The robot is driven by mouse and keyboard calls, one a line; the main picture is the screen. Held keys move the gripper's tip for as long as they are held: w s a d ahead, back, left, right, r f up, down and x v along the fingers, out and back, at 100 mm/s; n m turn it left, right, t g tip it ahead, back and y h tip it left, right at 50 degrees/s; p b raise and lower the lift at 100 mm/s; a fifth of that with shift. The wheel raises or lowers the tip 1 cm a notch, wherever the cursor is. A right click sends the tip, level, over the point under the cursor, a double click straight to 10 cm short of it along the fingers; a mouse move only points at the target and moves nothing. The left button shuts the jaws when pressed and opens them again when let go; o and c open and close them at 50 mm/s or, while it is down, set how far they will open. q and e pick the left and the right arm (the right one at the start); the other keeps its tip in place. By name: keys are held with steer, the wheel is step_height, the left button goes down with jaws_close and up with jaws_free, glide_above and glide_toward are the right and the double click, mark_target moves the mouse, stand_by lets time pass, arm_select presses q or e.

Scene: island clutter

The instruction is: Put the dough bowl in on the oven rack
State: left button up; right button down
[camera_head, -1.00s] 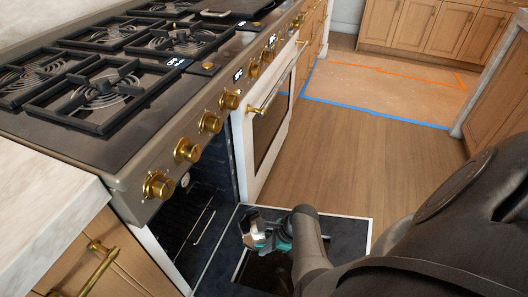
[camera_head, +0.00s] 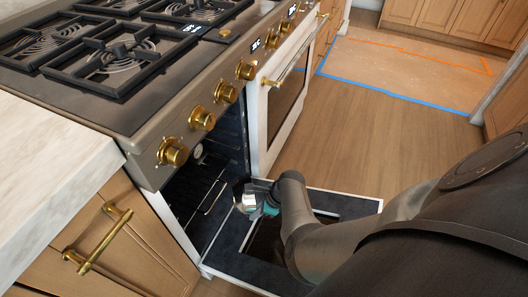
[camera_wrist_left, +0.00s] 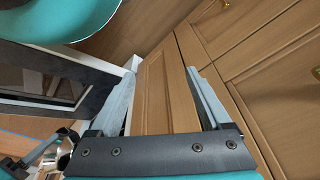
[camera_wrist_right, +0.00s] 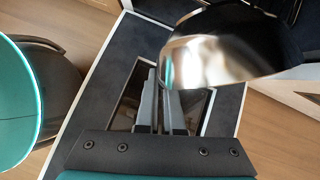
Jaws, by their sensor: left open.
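The dough bowl (camera_wrist_right: 235,45) is a shiny metal bowl in the right wrist view. It also shows small at the oven opening in the head view (camera_head: 240,199). My right gripper (camera_wrist_right: 160,78) has its fingers close together at the bowl's rim and holds it above the open oven door. The bowl's contents are hidden. A thin bright bar, apparently the front of the oven rack (camera_head: 214,197), shows inside the dark oven, just left of the bowl. My left gripper (camera_wrist_left: 160,80) is open and empty, in front of wooden cabinet fronts; it is outside the head view.
The lowered oven door (camera_head: 231,258) lies open under my right arm. The stove front with brass knobs (camera_head: 173,152) overhangs the opening. A second, closed oven door (camera_head: 287,110) stands beyond. Wooden drawers (camera_head: 140,240) are at the left; the wood floor is clear beyond.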

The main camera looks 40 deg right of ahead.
mark_target(238, 206)
steer(key=w+a, duration=0.1)
steer(key=w+b, duration=0.1)
steer(key=w, duration=0.1)
steer(key=shift+w+a, duration=0.1)
steer(key=shift+a, duration=0.3)
steer(key=shift+w+a+f+b, duration=0.1)
steer(key=shift+w+a+b, duration=0.5)
steer(key=shift+w, duration=0.45)
arm_select(q)
steer(key=shift+w+r+t+b, duration=1)
steer(key=shift+w+r+b, duration=0.5)
steer(key=shift+r, duration=3.6)
steer(key=w+d+r+t+h+b, duration=0.2)
steer(key=d+t+h+b, duration=0.1)
steer(key=d+t, duration=0.2)
steer(key=w+d+r+t+h+b, duration=0.2)
steer(key=d+t+h+b, duration=0.1)
steer(key=d+t, duration=0.3)
steer(key=shift+d+r+b, duration=0.15)
steer(key=shift+r+b, duration=0.05)
steer(key=shift+b, duration=0.3)
arm_select(e)
steer(key=w+a, duration=0.7)
steer(key=w, duration=0.5)
